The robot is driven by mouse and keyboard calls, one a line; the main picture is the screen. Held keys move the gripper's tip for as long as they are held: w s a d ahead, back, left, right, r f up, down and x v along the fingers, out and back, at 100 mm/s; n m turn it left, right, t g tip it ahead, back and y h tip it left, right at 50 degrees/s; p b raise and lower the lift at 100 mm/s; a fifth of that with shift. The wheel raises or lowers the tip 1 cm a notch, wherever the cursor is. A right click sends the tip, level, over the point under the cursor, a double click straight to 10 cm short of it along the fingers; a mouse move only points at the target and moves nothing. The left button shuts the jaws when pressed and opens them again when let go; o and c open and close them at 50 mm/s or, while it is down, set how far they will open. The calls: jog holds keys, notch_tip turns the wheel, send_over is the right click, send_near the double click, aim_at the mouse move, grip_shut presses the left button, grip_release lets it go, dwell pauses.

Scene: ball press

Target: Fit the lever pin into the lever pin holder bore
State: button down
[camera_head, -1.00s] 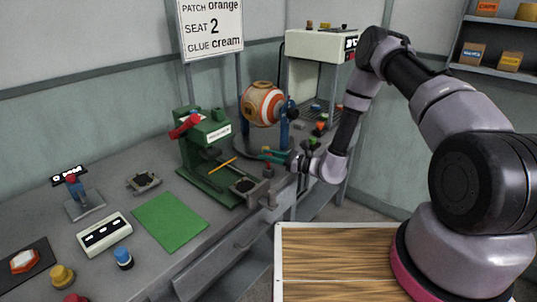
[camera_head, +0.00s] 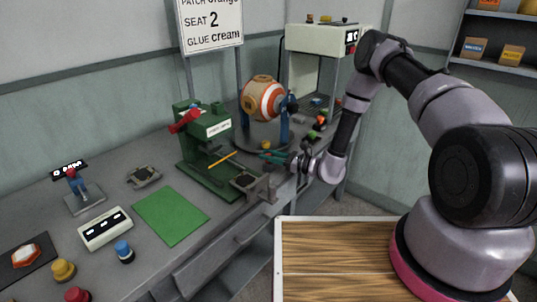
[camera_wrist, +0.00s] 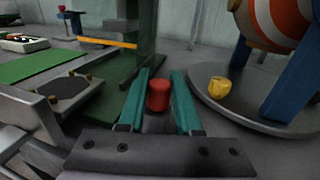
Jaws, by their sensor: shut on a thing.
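In the wrist view, my gripper (camera_wrist: 158,100) has its two teal fingers on either side of a short red cylindrical piece (camera_wrist: 158,94), which I take to be the lever pin. The fingers are shut on it. In the head view, my gripper (camera_head: 268,156) is low over the bench, right of the green press (camera_head: 205,135), and the red piece cannot be made out there. The press has a red-ended part (camera_head: 185,120) at its top and an orange bar (camera_head: 222,160) sticking out. I cannot tell which part is the pin holder; its bore is not visible.
A striped ball (camera_head: 263,100) sits in a blue-armed stand behind my gripper. A yellow lump (camera_wrist: 219,87) lies on that stand's round base, close to the right finger. A grey fixture with a dark pad (camera_wrist: 65,90) is at the left. A green mat (camera_head: 170,216) lies further left.

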jog(key=shift+f, duration=0.3)
jog(key=c, duration=0.5)
grip_release()
jog(key=v, duration=1)
jog(key=shift+s+d, duration=0.15)
jog(key=shift+d, duration=0.25)
